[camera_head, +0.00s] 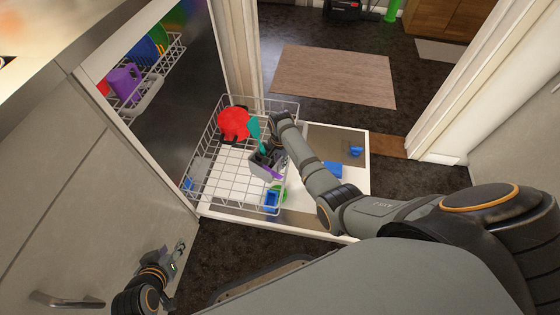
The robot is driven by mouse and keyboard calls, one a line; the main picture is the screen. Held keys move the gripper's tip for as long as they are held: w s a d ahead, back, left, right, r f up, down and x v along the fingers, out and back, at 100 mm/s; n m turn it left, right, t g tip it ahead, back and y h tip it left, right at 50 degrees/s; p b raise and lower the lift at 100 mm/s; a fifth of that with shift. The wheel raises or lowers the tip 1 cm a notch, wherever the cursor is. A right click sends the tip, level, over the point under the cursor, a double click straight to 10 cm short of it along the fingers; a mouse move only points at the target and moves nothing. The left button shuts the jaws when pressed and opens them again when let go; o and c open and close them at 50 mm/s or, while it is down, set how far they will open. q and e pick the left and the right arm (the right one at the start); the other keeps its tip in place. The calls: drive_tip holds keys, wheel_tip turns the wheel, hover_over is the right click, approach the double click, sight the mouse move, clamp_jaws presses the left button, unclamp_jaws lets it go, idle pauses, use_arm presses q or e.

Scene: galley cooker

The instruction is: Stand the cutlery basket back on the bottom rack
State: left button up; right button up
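The bottom rack (224,195) is a white wire rack pulled out over the lowered dishwasher door. A small grey cutlery basket (259,169) shows at the rack's right part, with a teal piece (254,128) and a purple piece (273,174) by it. I cannot tell whether it rests on the rack or is held above it. My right gripper (272,152) reaches down at the basket; its fingers blend with it, so I cannot tell whether they grip. My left gripper (174,252) is low at the left, away from the rack, with its fingers apart and empty.
A red dish (234,123) stands at the rack's back. Blue (271,201) and green (280,192) items lie near its front right. More blue pieces (333,170) lie on the open door (359,185). The upper rack (150,96) holds a purple mug (125,83) and plates.

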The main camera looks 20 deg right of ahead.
drive_tip(key=shift+r, duration=0.1)
wheel_tip(320, 180, up, 3)
drive_tip(key=shift+r+p, duration=0.2)
drive_tip(key=shift+p, duration=0.85)
use_arm(q)
drive_tip(key=s+a+r+g+p, duration=0.1)
drive_tip(key=s+r+g+p, duration=0.1)
drive_tip(key=s+g, duration=0.3)
drive_tip(key=shift+s+a+y+p, duration=0.25)
drive_tip(key=shift+s+y+p, duration=0.15)
drive_tip(key=shift+s+p, duration=0.35)
use_arm(e)
wheel_tip(320, 180, up, 9)
drive_tip(key=shift+f, duration=0.15)
drive_tip(key=shift+s, duration=0.1)
drive_tip(key=s+d+f+n+t, duration=0.1)
drive_tip(key=s+f+n, duration=0.2)
drive_tip(key=s, duration=0.4)
drive_tip(key=s+f+n, duration=0.2)
drive_tip(key=s+n, duration=0.1)
drive_tip(key=s, duration=0.4)
drive_tip(key=s+r+n, duration=0.1)
drive_tip(key=s+n, duration=0.2)
drive_tip(key=s, duration=0.3)
drive_tip(key=s+r+n+t, duration=0.1)
drive_tip(key=s+r+n, duration=0.1)
drive_tip(key=s, duration=0.3)
drive_tip(key=shift+s+a+n, duration=0.35)
drive_tip(key=shift+n, duration=0.15)
